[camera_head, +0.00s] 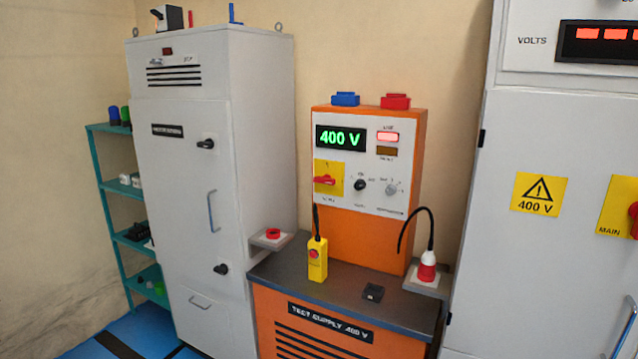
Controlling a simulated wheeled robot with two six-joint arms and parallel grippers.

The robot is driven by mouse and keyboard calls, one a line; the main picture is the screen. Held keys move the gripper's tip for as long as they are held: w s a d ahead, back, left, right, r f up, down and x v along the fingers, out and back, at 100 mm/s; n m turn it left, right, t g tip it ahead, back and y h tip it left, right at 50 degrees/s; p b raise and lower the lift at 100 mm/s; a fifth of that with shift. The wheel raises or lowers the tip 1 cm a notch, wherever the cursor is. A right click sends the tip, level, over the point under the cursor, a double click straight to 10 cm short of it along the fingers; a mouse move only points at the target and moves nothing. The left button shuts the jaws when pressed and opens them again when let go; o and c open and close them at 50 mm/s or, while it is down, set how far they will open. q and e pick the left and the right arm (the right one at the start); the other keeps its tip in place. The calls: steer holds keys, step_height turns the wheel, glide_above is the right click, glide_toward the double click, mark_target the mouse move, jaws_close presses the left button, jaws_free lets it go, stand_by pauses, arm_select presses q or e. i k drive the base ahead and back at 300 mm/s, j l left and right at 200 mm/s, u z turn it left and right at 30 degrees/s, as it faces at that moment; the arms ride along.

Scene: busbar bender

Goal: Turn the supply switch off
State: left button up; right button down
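The orange test supply unit (375,243) stands in the middle, with a light grey control panel on its upper front. On the panel's left, a red rotary switch handle (325,180) sits on a yellow plate (336,165); the handle lies roughly horizontal. The small label under it is too blurred to read surely. The green display (340,138) above reads 400 V. A red lamp (387,136) is lit, and the lamp below it (386,151) looks dark amber. Neither of my grippers is in view.
A yellow pendant box (317,259) with a red button, a small black block (373,292) and a red-and-white plug (427,266) are on or beside the dark bench top (345,289). Grey cabinets flank the unit; the right one has a red handle (633,219) marked MAIN.

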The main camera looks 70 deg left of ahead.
mark_target(326, 178)
steer(key=u, duration=2.35)
